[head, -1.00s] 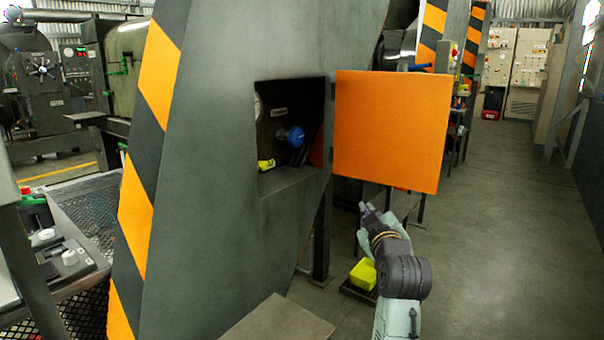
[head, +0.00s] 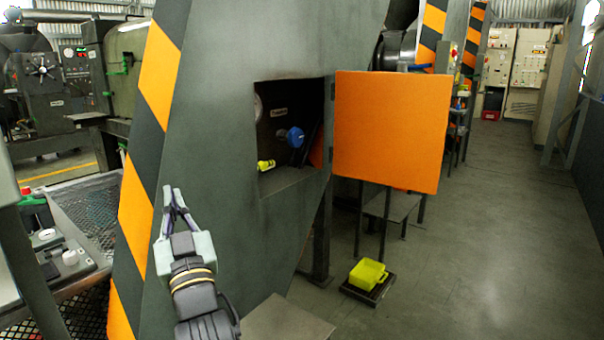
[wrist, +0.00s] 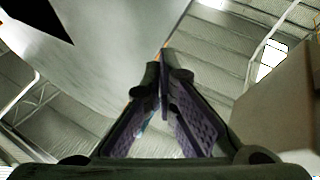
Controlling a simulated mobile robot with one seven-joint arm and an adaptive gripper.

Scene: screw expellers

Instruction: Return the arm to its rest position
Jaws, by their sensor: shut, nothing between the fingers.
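My gripper (head: 174,193) is at the lower left of the head view, pointing up in front of the grey machine panel (head: 205,130). Its fingers meet at the tips and hold nothing. In the wrist view the shut fingertips (wrist: 165,72) point up toward the roof, with the grey panel (wrist: 100,50) at the upper left. My arm rises from the bottom edge of the head view, left of the open orange door.
The orange door (head: 390,130) stands open beside a recess with a blue knob (head: 295,137) and a small yellow object (head: 266,165). A yellow box (head: 368,274) sits on a low dark stand. A control desk (head: 65,262) is at left. The right aisle is clear.

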